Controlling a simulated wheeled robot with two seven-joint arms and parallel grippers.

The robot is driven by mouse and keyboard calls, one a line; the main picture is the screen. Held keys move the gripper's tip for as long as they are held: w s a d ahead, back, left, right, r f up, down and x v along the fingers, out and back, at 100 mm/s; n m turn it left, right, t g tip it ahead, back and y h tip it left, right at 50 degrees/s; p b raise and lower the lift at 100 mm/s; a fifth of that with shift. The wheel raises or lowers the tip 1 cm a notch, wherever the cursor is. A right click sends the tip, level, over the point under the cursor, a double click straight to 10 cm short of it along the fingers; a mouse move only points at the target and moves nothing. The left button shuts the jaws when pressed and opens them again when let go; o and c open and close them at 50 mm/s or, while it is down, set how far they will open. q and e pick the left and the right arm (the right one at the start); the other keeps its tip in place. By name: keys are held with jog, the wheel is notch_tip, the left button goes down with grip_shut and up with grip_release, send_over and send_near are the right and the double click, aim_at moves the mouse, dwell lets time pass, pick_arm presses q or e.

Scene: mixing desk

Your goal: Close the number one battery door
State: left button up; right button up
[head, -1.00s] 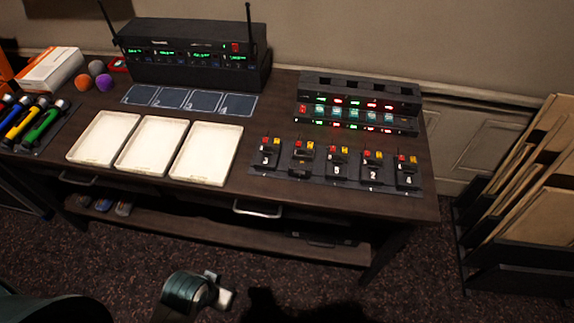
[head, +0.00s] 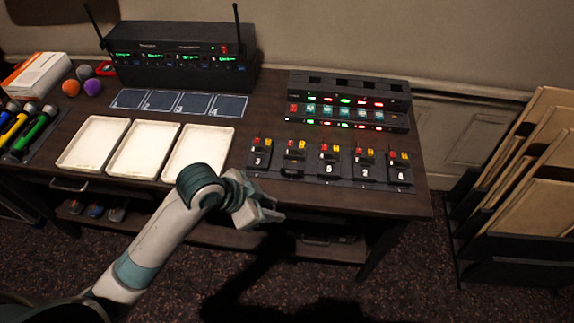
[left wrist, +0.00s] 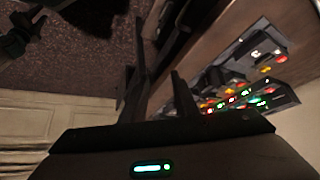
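A row of small black packs with red and yellow tops lies on a dark strip (head: 330,179) at the desk's front right. Four of the faces read 3, 5, 2 and 4. The second pack from the left (head: 293,163) shows no readable number and looks different at its lower front, perhaps an open door; I cannot make out the door. My left gripper (head: 273,209) is empty and open, in front of the desk edge, below and left of that pack. In the left wrist view its two fingers (left wrist: 158,62) stand apart. My right gripper is not in view.
Three white trays (head: 127,174) lie left of the packs. A charger rack (head: 349,88) with lit displays stands behind them. A receiver box with antennas (head: 183,75) stands at the back. A drawer handle (head: 69,187) sticks out in front.

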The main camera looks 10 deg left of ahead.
aim_at(292, 172)
pick_arm(q)
jog(key=w+a+r+m+g, duration=0.1)
jog(key=w+a+r+m, duration=0.1)
jog(key=w+r, duration=0.3)
jog(key=w+a+r+m+g+y, duration=0.1)
jog(key=w+r+m, duration=0.3)
jog(key=r, duration=0.6)
jog(key=shift+w+a+r+m, duration=0.2)
jog(key=shift+w+a+m, duration=0.1)
jog(key=shift+w+a, duration=0.5)
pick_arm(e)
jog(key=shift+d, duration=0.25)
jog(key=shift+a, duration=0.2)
